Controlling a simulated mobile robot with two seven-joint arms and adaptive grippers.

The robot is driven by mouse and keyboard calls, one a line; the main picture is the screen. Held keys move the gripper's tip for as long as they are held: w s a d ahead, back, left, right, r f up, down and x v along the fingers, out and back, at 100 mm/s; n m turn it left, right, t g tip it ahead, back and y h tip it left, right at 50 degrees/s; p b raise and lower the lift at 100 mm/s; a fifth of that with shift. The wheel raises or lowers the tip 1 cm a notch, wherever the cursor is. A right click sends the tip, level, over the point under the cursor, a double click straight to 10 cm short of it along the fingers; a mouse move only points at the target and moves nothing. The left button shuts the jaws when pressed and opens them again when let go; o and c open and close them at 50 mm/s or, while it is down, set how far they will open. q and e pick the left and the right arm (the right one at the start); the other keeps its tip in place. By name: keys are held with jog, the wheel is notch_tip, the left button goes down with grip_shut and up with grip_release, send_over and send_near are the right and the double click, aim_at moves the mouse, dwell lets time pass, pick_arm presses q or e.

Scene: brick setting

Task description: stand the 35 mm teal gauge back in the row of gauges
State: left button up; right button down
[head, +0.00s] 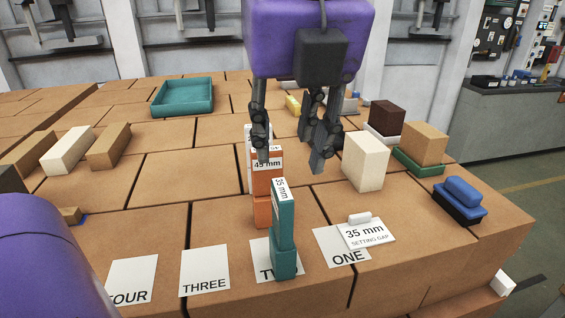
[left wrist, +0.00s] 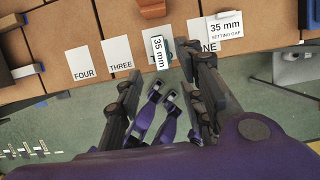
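The teal gauge (head: 285,225), labelled 35 mm, stands upright on its foot over the card marked TWO (head: 259,262). It also shows from above in the left wrist view (left wrist: 158,53). An orange gauge (head: 264,187) labelled 45 mm stands just behind it, with a whitish piece (head: 249,160) partly hidden behind that. My left gripper (head: 290,165) is open and empty, its fingers pointing down above and behind the teal gauge. In the left wrist view, its spread fingers (left wrist: 167,72) flank the picture's middle, apart from the gauge. My right gripper is not in view.
Cards FOUR (head: 132,279), THREE (head: 204,270) and ONE (head: 335,247) lie along the front edge. A "35 mm setting gap" card (head: 366,234) lies beside ONE. A cream block (head: 366,161) and blue-and-black pieces (head: 460,203) stand right. A teal tray (head: 182,97) is behind left.

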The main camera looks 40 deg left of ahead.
pick_arm(q)
jog(key=shift+v, duration=1.5)
